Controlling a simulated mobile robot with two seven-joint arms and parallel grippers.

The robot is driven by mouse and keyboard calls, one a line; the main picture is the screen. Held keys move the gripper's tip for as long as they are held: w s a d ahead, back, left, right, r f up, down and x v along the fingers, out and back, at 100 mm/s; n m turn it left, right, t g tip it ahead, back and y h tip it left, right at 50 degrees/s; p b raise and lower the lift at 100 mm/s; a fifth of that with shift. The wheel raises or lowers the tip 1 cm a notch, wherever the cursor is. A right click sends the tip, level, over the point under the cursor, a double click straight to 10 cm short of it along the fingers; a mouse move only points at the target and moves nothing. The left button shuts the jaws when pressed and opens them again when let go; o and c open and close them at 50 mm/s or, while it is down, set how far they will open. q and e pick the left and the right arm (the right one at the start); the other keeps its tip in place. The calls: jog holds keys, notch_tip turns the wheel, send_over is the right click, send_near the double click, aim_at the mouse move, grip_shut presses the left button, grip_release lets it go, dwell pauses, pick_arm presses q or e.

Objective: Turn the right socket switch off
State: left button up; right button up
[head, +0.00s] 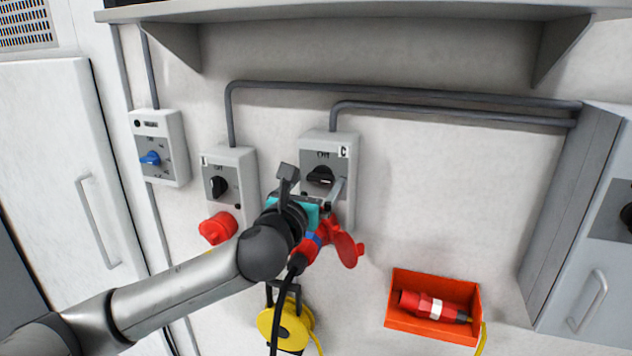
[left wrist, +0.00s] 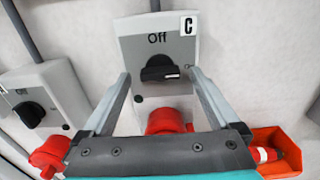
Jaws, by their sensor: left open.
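The right socket box (head: 345,150), marked C, is a grey wall unit with a black rotary switch (head: 322,175). In the left wrist view, the switch (left wrist: 160,72) lies roughly horizontal, with "Off" printed above it. My left gripper (head: 313,180) is open in front of this box. In the left wrist view, its two fingers (left wrist: 159,84) stand on either side of the switch with visible gaps. Below, a red plug with a black cable (head: 308,248) is at the box's red socket, partly hidden by my gripper. My right gripper is not in view.
A similar box (head: 240,165) with a black switch and red socket is to the left, then a box with a blue switch (head: 150,158). Below are a yellow cable reel (head: 268,322) and an orange bin (head: 400,320). A shelf (head: 370,10) overhangs above.

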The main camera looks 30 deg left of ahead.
pick_arm(q)
jog(key=shift+w, duration=0.25)
jog(key=c, duration=1.4)
